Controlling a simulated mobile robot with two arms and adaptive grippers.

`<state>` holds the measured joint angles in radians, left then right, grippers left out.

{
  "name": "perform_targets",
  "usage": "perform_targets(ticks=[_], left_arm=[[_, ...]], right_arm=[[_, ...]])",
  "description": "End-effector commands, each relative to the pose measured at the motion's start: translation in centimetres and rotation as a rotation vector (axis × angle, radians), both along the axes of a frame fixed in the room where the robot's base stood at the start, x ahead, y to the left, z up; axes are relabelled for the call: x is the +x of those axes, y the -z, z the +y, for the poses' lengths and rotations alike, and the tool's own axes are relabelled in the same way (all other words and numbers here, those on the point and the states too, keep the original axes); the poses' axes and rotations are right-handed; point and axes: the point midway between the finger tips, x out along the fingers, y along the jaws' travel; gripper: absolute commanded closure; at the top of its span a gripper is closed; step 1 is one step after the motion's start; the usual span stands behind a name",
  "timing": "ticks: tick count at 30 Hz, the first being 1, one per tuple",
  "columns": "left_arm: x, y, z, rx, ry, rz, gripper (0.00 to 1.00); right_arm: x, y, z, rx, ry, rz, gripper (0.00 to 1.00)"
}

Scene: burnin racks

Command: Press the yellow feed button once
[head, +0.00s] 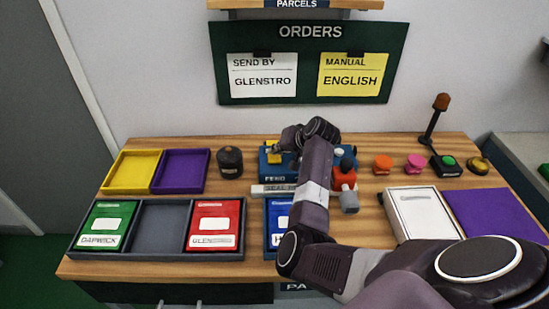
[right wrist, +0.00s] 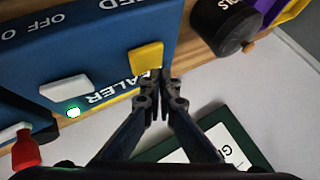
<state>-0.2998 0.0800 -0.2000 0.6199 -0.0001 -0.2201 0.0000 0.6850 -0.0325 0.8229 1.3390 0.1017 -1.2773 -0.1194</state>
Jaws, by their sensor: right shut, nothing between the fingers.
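The yellow feed button (right wrist: 146,56) is a square block on the blue sealer box (right wrist: 95,50), with "SEALER" lettering and a lit green lamp beside a white switch. In the right wrist view my right gripper (right wrist: 160,77) is shut and empty, its tips right at the button's edge. I cannot tell whether they touch it. In the head view the blue box (head: 268,168) stands at the back middle of the table, partly hidden by my right arm. My right gripper (head: 276,155) is over its left part. My left gripper is not in view.
A dark round knob-like object (head: 229,162) stands left of the box, beside purple (head: 180,171) and yellow (head: 132,171) trays. A red and grey object (head: 346,185) is close on the right of my arm. Several coloured buttons and an orange-topped lamp post (head: 434,117) stand farther right.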

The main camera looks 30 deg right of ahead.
Motion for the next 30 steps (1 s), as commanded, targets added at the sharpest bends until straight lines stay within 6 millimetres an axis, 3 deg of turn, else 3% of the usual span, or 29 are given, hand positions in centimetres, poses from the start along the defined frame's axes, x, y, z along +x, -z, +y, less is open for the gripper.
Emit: perform_targets(ticks=[30], left_arm=[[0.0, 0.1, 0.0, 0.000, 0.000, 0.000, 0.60]], right_arm=[[0.0, 1.2, 0.0, -0.001, 0.001, 0.001, 1.00]])
